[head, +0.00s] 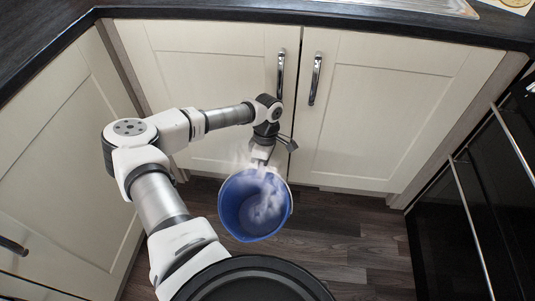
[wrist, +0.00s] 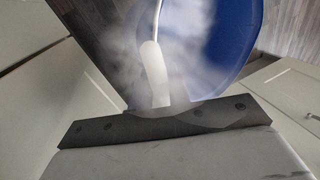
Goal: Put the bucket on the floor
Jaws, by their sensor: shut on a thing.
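The blue bucket (head: 230,210) hangs below my gripper (head: 262,156) in the head view, in front of the cabinet doors. White vapour rises from inside it and blurs part of its rim and the gripper's tips. In the wrist view the bucket (wrist: 237,35) fills the upper right, and its white handle (wrist: 155,70) runs down to the gripper. My gripper is shut on the handle. The dark wood floor (head: 335,240) shows beneath and beside the bucket; the exact gap between bucket and floor is hard to tell.
Cream cabinet doors (head: 390,110) with metal handles (head: 316,80) stand close behind the bucket. A black oven front (head: 490,190) with rail handles is at the right. Another cabinet (head: 55,150) is at the left. Free floor lies right of the bucket.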

